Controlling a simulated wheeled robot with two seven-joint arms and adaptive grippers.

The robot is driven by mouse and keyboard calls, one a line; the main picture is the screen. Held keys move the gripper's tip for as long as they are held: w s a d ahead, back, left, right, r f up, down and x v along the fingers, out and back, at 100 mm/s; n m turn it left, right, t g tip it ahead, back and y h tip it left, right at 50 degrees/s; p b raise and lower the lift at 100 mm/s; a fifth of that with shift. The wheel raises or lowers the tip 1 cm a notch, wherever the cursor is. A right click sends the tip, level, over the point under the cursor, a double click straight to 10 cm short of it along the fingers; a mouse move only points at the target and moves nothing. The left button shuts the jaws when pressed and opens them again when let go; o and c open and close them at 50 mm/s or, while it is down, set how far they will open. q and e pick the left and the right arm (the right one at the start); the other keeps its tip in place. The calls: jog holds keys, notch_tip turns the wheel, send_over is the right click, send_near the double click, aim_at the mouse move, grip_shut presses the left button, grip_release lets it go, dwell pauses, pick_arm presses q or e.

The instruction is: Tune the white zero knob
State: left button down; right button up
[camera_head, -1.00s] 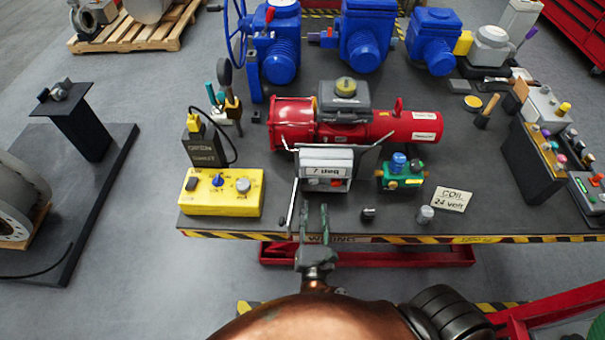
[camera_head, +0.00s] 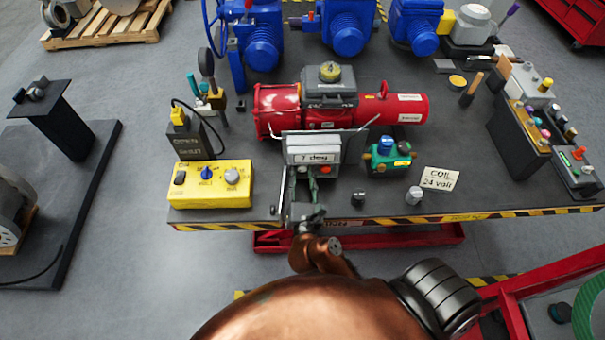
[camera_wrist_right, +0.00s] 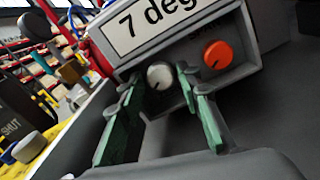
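The grey box with a "7 deg" display (camera_head: 313,152) stands near the table's front edge. The right wrist view shows the white knob (camera_wrist_right: 160,75) on its front panel, left of an orange-red knob (camera_wrist_right: 217,53). In the head view the white knob is hard to make out behind my gripper. My right gripper (camera_wrist_right: 161,88) is open, its green fingers pointing at the panel. The white knob appears between the two fingertips; I cannot tell whether they touch it. The right gripper also shows in the head view (camera_head: 304,188). My left gripper is not in view.
A yellow control box (camera_head: 210,192) stands left of the display box. A small green regulator (camera_head: 388,160) and two small knobs stand to its right. A red actuator (camera_head: 340,110) lies behind. A thin pale panel edge runs close left of the right gripper.

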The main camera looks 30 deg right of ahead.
grip_shut()
jog(key=shift+r+n+p, duration=0.15)
jog(key=shift+n+p, duration=0.15)
jog(key=shift+p, duration=0.25)
jog(key=n+p, duration=0.4)
jog(key=p, duration=0.3)
jog(key=shift+r, duration=0.1)
pick_arm(q)
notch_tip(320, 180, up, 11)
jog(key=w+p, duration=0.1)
jog(key=p, duration=0.2)
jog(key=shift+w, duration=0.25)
pick_arm(e)
jog(key=shift+f+n, duration=0.25)
jog(key=shift+n, duration=1.05)
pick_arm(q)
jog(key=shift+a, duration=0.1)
pick_arm(e)
grip_release()
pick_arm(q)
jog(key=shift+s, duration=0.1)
pick_arm(e)
jog(key=shift+s+a, duration=0.1)
